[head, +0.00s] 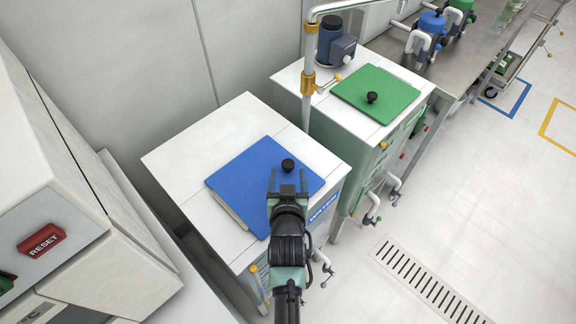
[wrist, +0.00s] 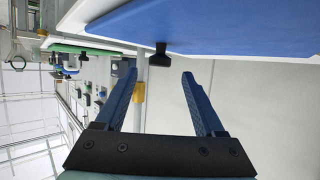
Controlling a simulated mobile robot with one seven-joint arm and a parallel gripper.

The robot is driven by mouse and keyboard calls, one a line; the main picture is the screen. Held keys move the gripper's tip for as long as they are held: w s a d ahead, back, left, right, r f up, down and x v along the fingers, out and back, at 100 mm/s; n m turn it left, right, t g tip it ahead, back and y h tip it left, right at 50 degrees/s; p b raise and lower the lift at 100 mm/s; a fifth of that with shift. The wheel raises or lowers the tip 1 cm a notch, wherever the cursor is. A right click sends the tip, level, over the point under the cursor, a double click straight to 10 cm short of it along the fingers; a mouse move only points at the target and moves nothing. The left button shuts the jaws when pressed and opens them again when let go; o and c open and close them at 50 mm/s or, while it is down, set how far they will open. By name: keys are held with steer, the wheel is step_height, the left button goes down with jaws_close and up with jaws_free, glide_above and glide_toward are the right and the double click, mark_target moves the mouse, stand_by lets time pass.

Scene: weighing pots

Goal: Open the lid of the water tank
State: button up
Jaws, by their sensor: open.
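The water tank (head: 185,150) is a white box with a "WATER" label on its front side. Its flat blue lid (head: 240,180) lies on top and looks shut. A black round knob (head: 288,165) stands on the lid. My gripper (head: 288,178) is open and empty over the lid, its fingertips close to the knob in the head view. In the wrist view, the knob (wrist: 161,54) shows just beyond the open fingertips (wrist: 161,78), roughly between them. The blue lid (wrist: 220,25) fills the top of that view. I cannot tell whether a finger touches the knob.
A similar tank with a green lid (head: 375,95) stands behind to the right. A metal pipe with a brass fitting (head: 309,85) rises between the tanks. A white machine with a red RESET button (head: 41,240) is at the left. The floor at the right is clear.

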mark_target(288, 165)
steer(key=shift+x, duration=2.2)
steer(key=shift+c, duration=0.2)
jaws_close()
